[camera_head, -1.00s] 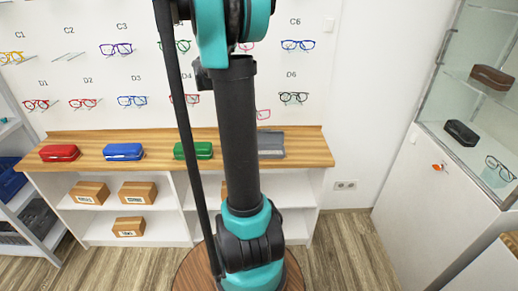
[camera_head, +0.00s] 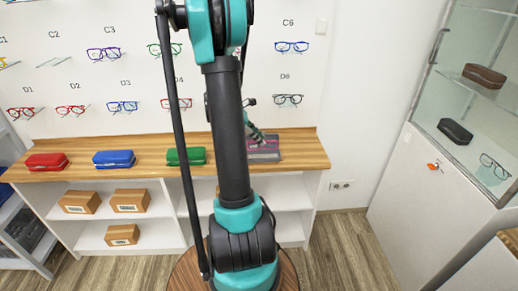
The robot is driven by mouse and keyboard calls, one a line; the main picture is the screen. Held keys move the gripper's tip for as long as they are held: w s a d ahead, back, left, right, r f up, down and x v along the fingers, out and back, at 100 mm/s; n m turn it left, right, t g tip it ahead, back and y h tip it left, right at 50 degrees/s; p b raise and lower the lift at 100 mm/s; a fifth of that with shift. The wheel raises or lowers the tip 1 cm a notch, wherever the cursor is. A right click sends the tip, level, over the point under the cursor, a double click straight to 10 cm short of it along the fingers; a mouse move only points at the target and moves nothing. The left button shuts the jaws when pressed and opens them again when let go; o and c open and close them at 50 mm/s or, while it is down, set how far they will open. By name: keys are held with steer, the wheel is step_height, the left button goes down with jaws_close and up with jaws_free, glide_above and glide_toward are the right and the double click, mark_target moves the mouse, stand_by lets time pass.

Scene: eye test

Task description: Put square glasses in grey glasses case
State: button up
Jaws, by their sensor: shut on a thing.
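The grey glasses case (camera_head: 264,156) sits on the wooden counter, just right of my arm. It stands taller than the other cases and seems open, but its inside is too small to make out. My gripper (camera_head: 261,140) is over the case, partly hidden behind my arm. It is shut on a pair of pinkish-red glasses (camera_head: 271,142), which show only as a small patch at the case. I cannot tell their frame shape, or whether they touch the case.
A green case (camera_head: 187,156), a blue case (camera_head: 114,159) and a red case (camera_head: 47,162) stand left along the counter (camera_head: 308,157). Glasses hang on the wall, including black ones (camera_head: 288,99) at D6. A glass cabinet (camera_head: 470,110) stands at right.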

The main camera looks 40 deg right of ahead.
mark_target(259, 148)
steer(key=shift+f, duration=2.7)
steer(key=o, duration=1)
steer(key=shift+f, duration=0.1)
steer(key=v, duration=1.1)
steer(key=s+a+f+m+t+y, duration=0.1)
steer(key=s+a+m, duration=0.3)
steer(key=a, duration=0.5)
steer(key=s+a+f+m+t+y, duration=0.2)
steer(key=s+a, duration=0.4)
steer(key=a, duration=0.3)
steer(key=s+a+f+m+t+y, duration=0.2)
steer(key=s+a+m+t, duration=0.3)
steer(key=a, duration=0.4)
steer(key=shift+s+f+m+y, duration=0.15)
steer(key=shift+f+m+y, duration=0.15)
steer(key=shift+y, duration=0.5)
steer(key=shift+a, duration=0.1)
